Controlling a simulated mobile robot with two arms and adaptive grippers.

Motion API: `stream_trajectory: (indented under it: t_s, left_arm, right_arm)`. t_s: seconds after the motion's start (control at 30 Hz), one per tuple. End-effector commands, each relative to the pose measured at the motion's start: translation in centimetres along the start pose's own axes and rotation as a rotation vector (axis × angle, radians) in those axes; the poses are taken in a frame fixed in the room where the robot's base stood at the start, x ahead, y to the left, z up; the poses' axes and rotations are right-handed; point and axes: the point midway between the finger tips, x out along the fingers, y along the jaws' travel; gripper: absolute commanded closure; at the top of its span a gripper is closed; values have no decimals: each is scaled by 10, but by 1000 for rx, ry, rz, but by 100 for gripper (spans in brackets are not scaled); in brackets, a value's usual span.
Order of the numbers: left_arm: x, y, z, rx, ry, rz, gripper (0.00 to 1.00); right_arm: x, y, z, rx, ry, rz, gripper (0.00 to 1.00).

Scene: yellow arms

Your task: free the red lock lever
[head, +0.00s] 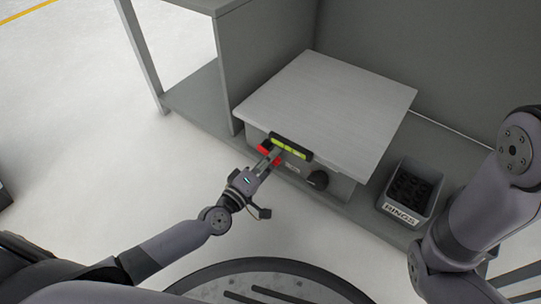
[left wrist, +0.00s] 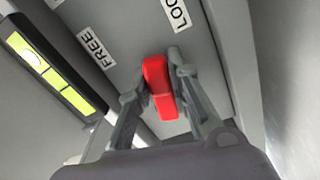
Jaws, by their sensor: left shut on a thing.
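The red lock lever (left wrist: 160,88) stands between the two fingers of my left gripper (left wrist: 158,85) in the left wrist view. The gripper is shut on it, one finger on each side. The panel behind bears a FREE label (left wrist: 97,47) and a partly cut-off label reading "LOC" (left wrist: 175,12). The lever's upper end lies between the labels, closer to the "LOC" one. In the head view my left gripper (head: 271,163) is at the front of the grey-topped box (head: 330,100), with red parts (head: 264,149) showing beside the fingers. My right gripper is out of view.
A black-framed strip with yellow-green segments (head: 290,147) is on the box front, close to the gripper. A black knob (head: 317,180) sits to its right. A grey bin marked RINGS (head: 402,213) holds dark items. Open floor (head: 130,150) lies to the left.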

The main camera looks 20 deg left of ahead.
Motion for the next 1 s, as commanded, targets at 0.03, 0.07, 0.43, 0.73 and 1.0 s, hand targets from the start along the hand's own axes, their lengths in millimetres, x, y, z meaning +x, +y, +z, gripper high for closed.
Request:
stream_trajectory:
  t_s: [0.03,0.07,0.43,0.73,1.0]
  left_arm:
    - [0,3,0,-45,0,-1,100]
    - [0,4,0,-74,1,-1,100]
    - [0,15,-4,-425,2,1,100]
    - [0,22,-9,-702,1,0,100]
    - [0,26,-13,-899,1,0,100]
  right_arm:
    - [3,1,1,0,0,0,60]
    - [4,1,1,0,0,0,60]
    - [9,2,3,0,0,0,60]
    - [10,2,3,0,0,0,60]
    - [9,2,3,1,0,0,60]
